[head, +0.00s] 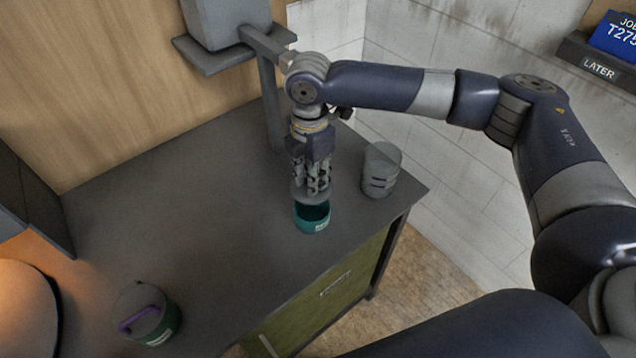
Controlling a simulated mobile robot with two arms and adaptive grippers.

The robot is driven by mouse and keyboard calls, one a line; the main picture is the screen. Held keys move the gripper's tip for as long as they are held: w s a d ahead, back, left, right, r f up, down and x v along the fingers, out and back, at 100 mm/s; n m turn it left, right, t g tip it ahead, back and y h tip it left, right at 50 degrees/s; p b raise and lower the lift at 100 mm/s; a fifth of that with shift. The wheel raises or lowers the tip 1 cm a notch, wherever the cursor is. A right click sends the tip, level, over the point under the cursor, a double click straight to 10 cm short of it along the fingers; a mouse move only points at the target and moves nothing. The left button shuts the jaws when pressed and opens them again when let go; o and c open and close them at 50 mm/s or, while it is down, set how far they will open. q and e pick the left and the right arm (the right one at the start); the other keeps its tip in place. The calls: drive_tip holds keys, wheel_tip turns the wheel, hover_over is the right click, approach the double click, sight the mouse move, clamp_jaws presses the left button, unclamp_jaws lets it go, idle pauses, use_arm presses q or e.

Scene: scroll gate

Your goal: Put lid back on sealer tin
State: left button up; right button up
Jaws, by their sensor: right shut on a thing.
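An open teal tin (313,226) with a pale label stands upright on the dark grey bench, its dark inside showing. My right gripper (312,190) points straight down above the tin. It is shut on what looks like a grey round lid (299,196), held level above the tin's back rim. The fingers cover most of the lid, and I cannot tell whether it touches the rim. My left gripper is not in view.
A green tin (158,331) with a purple item on its top stands at the bench's front left. A grey canister (380,172) stands right of the teal tin, near the right edge. A post with a grey box (228,22) rises behind. The bench middle (205,225) is clear.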

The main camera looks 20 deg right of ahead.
drive_tip(key=shift+a+f+b, duration=0.15)
drive_tip(key=shift+f+b, duration=0.65)
drive_tip(key=shift+b, duration=0.1)
drive_tip(key=shift+f+b, duration=0.3)
drive_tip(key=shift+b, duration=0.1)
drive_tip(key=f+b, duration=0.2)
drive_tip(key=shift+b, duration=0.3)
drive_tip(key=shift+f, duration=0.1)
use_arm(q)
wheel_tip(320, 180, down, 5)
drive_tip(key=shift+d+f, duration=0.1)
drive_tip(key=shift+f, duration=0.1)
use_arm(e)
drive_tip(key=shift+f, duration=0.9)
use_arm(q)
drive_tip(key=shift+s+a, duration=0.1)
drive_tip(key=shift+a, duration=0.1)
